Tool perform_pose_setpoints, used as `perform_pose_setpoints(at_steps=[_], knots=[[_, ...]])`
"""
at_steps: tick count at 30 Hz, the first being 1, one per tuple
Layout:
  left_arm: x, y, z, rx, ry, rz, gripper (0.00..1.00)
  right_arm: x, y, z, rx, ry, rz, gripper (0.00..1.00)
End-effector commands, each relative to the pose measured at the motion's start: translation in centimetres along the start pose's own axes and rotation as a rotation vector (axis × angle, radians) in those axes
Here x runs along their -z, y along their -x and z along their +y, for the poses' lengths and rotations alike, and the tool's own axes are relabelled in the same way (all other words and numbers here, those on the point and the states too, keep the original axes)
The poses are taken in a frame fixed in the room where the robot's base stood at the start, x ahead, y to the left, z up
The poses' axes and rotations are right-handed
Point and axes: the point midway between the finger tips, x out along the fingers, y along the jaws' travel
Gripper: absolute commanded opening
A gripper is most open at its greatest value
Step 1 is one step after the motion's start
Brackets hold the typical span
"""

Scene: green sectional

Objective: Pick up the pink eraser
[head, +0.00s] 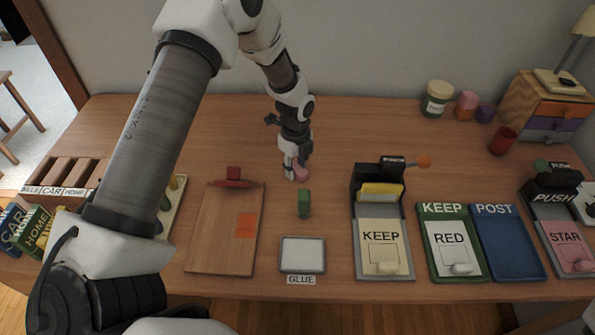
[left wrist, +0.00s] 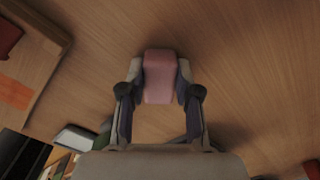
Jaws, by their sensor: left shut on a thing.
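The pink eraser (left wrist: 159,76) is a small rounded block between the two fingers of my left gripper (left wrist: 159,88) in the left wrist view. The fingers touch it on both sides. In the head view my left gripper (head: 297,171) points down at the middle of the desk, and part of the pink eraser (head: 302,173) shows beside the fingertips. I cannot tell whether the eraser touches the desk. My right gripper is not in view.
A green block (head: 304,203) stands just in front of the gripper. The desk (head: 340,135) behind is clear.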

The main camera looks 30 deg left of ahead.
Motion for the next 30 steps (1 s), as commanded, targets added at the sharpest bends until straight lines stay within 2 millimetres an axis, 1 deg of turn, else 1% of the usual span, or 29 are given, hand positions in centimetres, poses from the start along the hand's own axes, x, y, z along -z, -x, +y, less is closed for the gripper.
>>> perform_pose_setpoints(at_steps=[5,8,11,15,19,22,28,29,30], knots=[[0.0,0.0,0.1,-0.002,0.0,0.001,0.0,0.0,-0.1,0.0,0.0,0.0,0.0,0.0],[0.0,1.1,0.0,0.0,0.0,0.001,0.0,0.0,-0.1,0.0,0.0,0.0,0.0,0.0],[0.0,3.3,0.0,0.002,0.0,0.0,0.0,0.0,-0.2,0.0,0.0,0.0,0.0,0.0],[0.0,6.8,-0.1,0.002,0.0,0.0,0.0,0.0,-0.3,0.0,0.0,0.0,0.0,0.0],[0.0,9.1,-0.1,0.001,0.0,0.0,0.0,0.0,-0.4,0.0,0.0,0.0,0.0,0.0],[0.0,9.9,0.0,-0.001,0.0,0.001,0.0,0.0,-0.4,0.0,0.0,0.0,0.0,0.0],[0.0,10.0,0.0,-0.002,0.0,0.001,0.0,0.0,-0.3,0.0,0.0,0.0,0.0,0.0],[0.0,10.0,0.0,-0.002,0.0,0.001,0.25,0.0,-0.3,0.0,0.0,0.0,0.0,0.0],[0.0,10.0,0.0,-0.002,0.0,0.001,0.11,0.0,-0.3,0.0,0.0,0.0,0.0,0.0]])
